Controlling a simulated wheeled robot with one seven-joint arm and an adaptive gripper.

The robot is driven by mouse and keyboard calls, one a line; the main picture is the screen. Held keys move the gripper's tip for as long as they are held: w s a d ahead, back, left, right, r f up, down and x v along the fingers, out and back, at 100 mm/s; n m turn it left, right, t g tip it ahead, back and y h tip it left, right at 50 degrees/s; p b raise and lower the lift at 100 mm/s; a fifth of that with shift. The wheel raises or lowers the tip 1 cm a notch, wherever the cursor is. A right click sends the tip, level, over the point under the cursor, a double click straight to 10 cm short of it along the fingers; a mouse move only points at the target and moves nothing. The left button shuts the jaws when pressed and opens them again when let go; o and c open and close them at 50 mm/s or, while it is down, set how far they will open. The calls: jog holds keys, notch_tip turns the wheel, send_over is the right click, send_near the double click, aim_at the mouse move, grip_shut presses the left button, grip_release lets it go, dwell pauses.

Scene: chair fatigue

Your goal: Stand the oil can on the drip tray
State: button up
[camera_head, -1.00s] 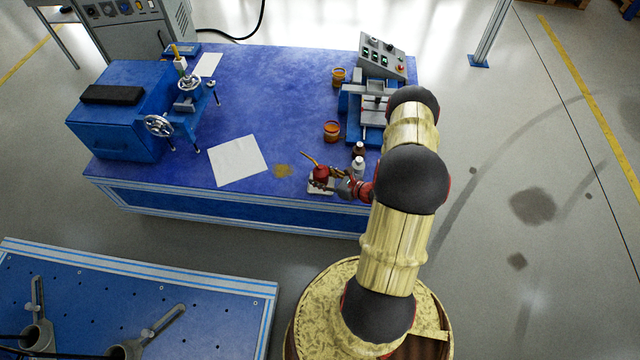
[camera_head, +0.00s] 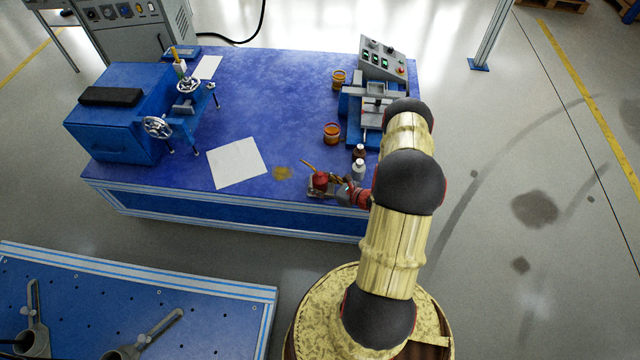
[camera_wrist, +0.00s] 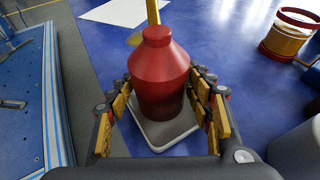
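The oil can (camera_head: 320,181) is red with a thin spout and is upright at the bench's front edge. In the wrist view the oil can (camera_wrist: 160,75) stands between my fingers, its base over the pale drip tray (camera_wrist: 155,145). Its base looks to be on or just above the tray; the exact contact is hard to tell. The tray (camera_head: 313,194) is mostly hidden by the can and gripper in the head view. My gripper (camera_wrist: 162,82) has a yellow-padded finger against each side of the can and looks shut on it. The gripper (camera_head: 328,184) is small in the head view.
A grey bottle (camera_head: 358,168) and a dark bottle (camera_head: 358,151) stand close right of the gripper. Amber jars (camera_head: 331,133) (camera_head: 338,77) stand behind, near a blue machine (camera_head: 375,105). White paper (camera_head: 237,162) and a brownish stain (camera_head: 282,172) lie left. The bench middle is clear.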

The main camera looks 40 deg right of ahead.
jog(key=shift+o, duration=1.1)
jog(key=shift+r, duration=0.15)
jog(key=p+v, duration=0.4)
jog(key=v, duration=0.8)
jog(key=w+a+r+n+g+y, duration=0.25)
jog(key=w+a+r+n, duration=0.2)
jog(key=r, duration=0.35)
jog(key=w+a+r+n+g+y, duration=0.1)
jog(key=w+a+r+n+y, duration=0.2)
jog(key=r+n, duration=0.35)
jog(key=a+r+n+g, duration=0.5)
jog(key=a+r+n, duration=0.2)
jog(key=a+r, duration=0.75)
jog(key=s+a+r+n+h, duration=0.4)
jog(key=s+r+n, duration=0.4)
jog(key=r, duration=0.3)
jog(key=s+a+r+n+h, duration=0.4)
jog(key=s+a+r+n, duration=0.2)
jog(key=r, duration=0.5)
jog(key=s+n, duration=0.2)
jog(key=s, duration=0.1)
jog(key=shift+s+r+t, duration=0.2)
jog(key=shift+r+t, duration=0.1)
jog(key=shift+t, duration=0.05)
